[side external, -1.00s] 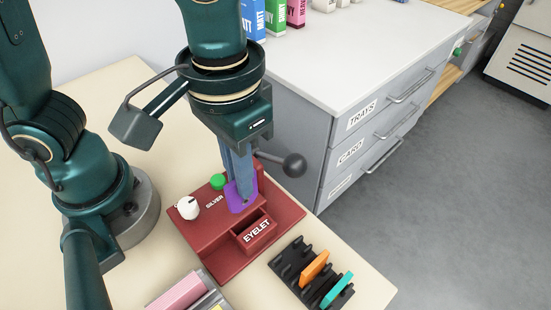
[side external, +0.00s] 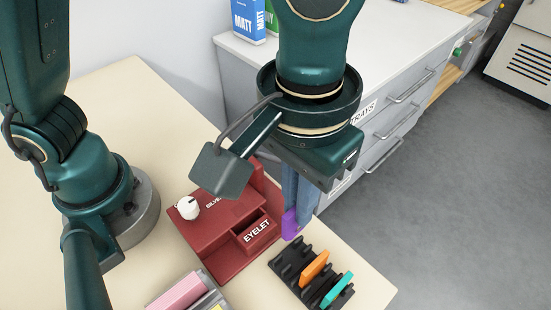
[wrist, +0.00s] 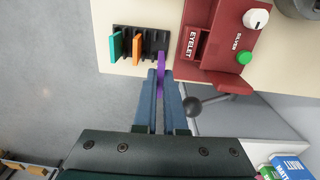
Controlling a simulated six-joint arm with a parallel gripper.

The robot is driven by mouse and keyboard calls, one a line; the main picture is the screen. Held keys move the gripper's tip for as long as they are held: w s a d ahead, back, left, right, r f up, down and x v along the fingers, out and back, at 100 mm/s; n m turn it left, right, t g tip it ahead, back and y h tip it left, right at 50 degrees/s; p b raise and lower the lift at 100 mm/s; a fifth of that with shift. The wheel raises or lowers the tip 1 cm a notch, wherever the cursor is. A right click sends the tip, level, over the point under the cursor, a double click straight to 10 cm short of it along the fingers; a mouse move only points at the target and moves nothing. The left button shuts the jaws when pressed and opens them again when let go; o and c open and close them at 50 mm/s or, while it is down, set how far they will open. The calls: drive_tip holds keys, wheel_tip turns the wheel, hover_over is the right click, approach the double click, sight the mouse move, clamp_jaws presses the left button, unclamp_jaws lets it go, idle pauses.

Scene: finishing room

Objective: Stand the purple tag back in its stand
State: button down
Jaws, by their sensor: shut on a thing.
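The purple tag (side external: 289,224) is held between the fingers of my gripper (side external: 297,206), which is shut on it. The tag also shows in the wrist view (wrist: 161,62), edge-on between the fingertips (wrist: 161,78). The black slotted stand (side external: 283,266) sits on the table near its front edge, with an orange tag (side external: 314,268) and a teal tag (side external: 337,290) upright in it. In the side view, the purple tag is above and behind the stand's far end, beside the red machine. In the wrist view its tip overlaps the stand's end; contact cannot be told.
The red eyelet machine (side external: 215,235) stands left of the stand, with a white knob (side external: 187,207). Its lever with a dark ball (wrist: 193,106) and green button (wrist: 244,58) show in the wrist view. A pink block (side external: 178,290) lies at the front.

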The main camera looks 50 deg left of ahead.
drive_tip(key=shift+s+d+f, duration=0.25)
drive_tip(key=shift+f, duration=3)
drive_tip(key=shift+f, duration=0.6)
drive_tip(key=c, duration=1.3)
unclamp_jaws()
drive_tip(key=shift+o, duration=0.2)
wheel_tip(320, 180, up, 11)
drive_tip(key=shift+w, duration=0.1)
